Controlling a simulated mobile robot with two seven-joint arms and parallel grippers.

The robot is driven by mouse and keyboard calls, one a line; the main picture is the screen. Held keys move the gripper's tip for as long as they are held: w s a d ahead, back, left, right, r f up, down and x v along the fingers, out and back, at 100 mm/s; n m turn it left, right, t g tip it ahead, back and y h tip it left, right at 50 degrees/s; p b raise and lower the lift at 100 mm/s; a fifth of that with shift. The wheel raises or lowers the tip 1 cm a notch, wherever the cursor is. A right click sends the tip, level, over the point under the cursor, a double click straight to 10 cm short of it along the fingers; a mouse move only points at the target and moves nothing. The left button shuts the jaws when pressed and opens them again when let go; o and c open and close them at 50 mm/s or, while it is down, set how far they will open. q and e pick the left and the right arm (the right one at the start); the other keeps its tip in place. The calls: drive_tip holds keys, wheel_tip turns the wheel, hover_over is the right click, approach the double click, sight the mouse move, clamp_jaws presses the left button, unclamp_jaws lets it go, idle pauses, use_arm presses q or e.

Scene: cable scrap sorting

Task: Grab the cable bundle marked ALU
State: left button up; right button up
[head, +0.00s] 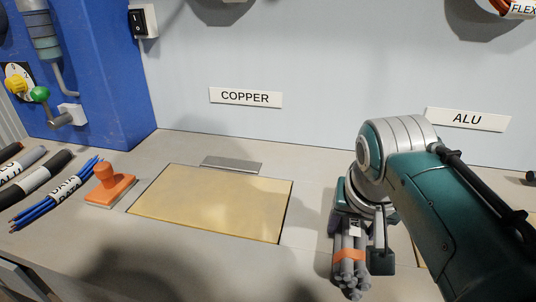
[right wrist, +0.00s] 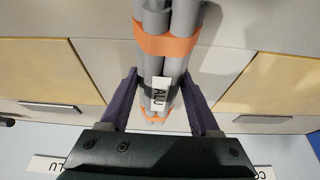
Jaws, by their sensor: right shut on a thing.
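The grey cable bundle (head: 349,273) with an orange band is at the lower right of the head view, below my right gripper (head: 352,228). In the right wrist view the bundle (right wrist: 183,63) shows two orange bands and a white tag reading ALU. My right gripper (right wrist: 160,88) is shut on it, with one dark finger on each side. I cannot tell whether the bundle touches the worktop. My left gripper is not in view.
A yellowish panel (head: 215,203) lies in the worktop below a COPPER sign (head: 245,97). An ALU sign (head: 467,119) is on the wall at right. An orange stamp-like block (head: 108,188), a blue DATA bundle (head: 55,196) and other cables lie at left.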

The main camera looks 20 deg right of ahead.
clamp_jaws()
idle(0.4)
drive_tip(key=shift+r, duration=0.1)
